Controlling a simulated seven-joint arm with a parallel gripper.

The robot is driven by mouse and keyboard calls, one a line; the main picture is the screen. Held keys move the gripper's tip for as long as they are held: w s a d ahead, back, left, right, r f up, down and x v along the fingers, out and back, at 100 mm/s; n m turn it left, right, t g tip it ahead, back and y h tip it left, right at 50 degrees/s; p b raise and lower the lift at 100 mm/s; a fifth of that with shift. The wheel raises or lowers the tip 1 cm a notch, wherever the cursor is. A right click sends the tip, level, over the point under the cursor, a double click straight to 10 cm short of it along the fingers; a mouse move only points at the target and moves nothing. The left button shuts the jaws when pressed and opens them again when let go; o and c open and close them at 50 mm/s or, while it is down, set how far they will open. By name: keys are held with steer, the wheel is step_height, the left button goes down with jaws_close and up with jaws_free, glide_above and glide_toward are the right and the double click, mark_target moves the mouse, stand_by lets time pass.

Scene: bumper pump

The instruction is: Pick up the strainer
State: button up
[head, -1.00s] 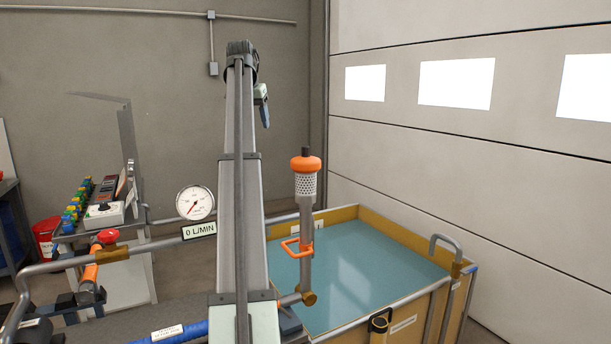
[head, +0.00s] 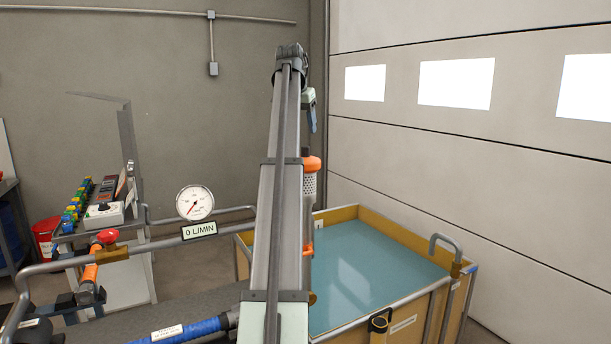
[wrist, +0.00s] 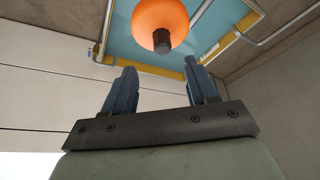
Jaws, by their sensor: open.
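The strainer (head: 311,178) has an orange cap and a pale perforated body. It stands upright on top of a pipe by the tank, and my arm hides its left part in the head view. In the wrist view the strainer's orange cap (wrist: 158,18) with its dark knob lies beyond the fingertips, roughly between them across the picture. My gripper (wrist: 160,68) is open and empty, its two blue-grey fingers apart and not around the knob. In the head view my gripper (head: 312,120) hangs above the strainer, fingers pointing down.
A yellow-walled tank (head: 405,327) of blue-green water stands below, with a metal hoop (head: 446,239) at its right corner. A round gauge (head: 195,203) and a control panel (head: 100,212) are to the left. The space around the strainer's cap looks clear.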

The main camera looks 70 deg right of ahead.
glide_above(312, 164)
steer(key=w+d, duration=0.3)
steer(key=shift+w+f, duration=0.15)
steer(key=shift+f, duration=3.2)
steer(key=shift+c, duration=0.4)
jaws_close()
